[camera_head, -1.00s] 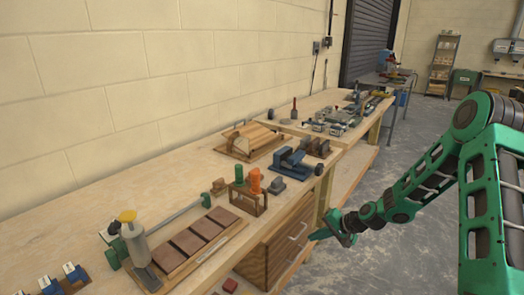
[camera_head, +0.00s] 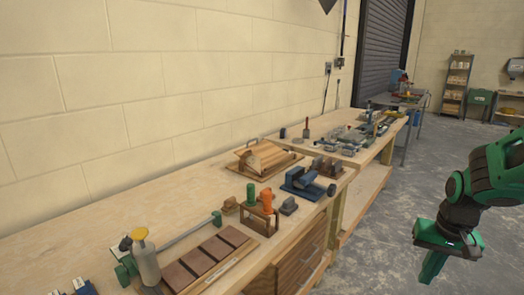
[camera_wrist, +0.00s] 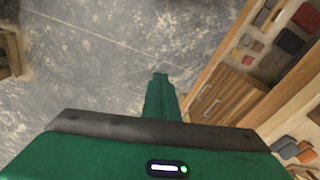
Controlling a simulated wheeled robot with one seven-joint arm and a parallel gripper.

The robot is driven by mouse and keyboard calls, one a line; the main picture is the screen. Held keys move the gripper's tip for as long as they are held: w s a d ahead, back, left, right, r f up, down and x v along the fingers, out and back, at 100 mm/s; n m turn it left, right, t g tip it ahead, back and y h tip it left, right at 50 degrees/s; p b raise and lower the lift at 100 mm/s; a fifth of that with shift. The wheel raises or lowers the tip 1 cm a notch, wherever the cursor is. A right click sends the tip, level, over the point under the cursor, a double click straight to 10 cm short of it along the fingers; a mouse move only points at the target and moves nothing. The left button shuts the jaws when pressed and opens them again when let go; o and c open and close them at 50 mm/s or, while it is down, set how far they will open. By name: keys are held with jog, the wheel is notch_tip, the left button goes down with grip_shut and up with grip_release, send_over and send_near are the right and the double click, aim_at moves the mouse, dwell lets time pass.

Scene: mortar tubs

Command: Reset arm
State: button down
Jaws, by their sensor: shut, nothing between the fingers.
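My green gripper (camera_head: 434,264) hangs at the right of the head view, over the grey concrete floor and clear of the workbench. Its fingers are together and point down, with nothing held. In the wrist view the shut fingers (camera_wrist: 158,92) show from above against the bare floor. The wooden workbench (camera_head: 130,207) runs along the wall to the left of my gripper, with a visible gap between them.
Wooden drawers (camera_wrist: 222,97) face the floor beside my gripper. The floor (camera_head: 385,235) around it is open.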

jog(key=s+r, duration=0.3)
jog(key=s, duration=0.6)
jog(key=s+r+m+g, duration=0.1)
jog(key=s+r, duration=0.2)
jog(key=s, duration=0.6)
jog(key=shift+d+r, duration=0.15)
jog(key=shift+d, duration=0.05)
jog(key=shift+a, duration=0.1)
